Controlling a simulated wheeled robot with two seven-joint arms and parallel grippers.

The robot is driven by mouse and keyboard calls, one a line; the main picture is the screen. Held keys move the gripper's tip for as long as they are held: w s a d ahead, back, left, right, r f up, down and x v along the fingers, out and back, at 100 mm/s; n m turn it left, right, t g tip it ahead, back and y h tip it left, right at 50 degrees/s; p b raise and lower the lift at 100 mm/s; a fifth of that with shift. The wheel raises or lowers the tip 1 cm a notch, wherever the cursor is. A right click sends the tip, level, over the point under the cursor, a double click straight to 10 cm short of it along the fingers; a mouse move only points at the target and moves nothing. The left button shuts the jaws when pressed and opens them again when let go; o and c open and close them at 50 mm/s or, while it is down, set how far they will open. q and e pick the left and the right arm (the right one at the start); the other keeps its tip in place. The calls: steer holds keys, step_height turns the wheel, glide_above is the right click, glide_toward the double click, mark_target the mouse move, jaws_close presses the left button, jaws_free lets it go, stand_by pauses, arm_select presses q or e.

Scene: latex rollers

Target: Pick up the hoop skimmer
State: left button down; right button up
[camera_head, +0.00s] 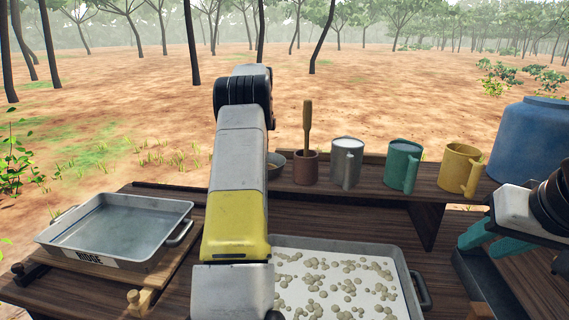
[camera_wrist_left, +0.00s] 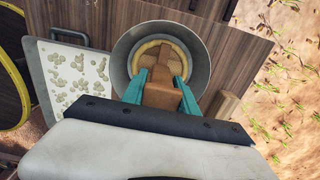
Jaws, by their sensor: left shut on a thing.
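My left gripper (camera_wrist_left: 161,82), in the left wrist view, has its teal fingers on both sides of a brown wooden handle. The handle appears to be that of the hoop skimmer (camera_wrist_left: 160,93); a yellowish ring shows around its far end, over or inside a round grey bowl (camera_wrist_left: 122,57). I cannot tell whether ring and bowl touch. In the head view my left arm hides this gripper and most of the bowl (camera_head: 276,166). My right gripper (camera_head: 494,240) is at the right edge, its teal fingers apart and nothing between them.
A tray with pale latex lumps (camera_head: 413,300) lies in front. A metal water tray (camera_head: 170,208) is left. A brown pot with a wooden stick (camera_head: 306,170), a grey mug (camera_head: 346,165), a green mug (camera_head: 402,168) and a yellow mug (camera_head: 458,172) line the back shelf. A blue container (camera_head: 530,138) stands right.

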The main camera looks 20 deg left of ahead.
arm_select(q)
steer(key=shift+r, duration=0.1)
steer(key=shift+r, duration=3.4)
steer(key=s+d, duration=0.4)
steer(key=s, duration=1.3)
steer(key=shift+s, duration=0.25)
steer(key=shift+d, duration=0.1)
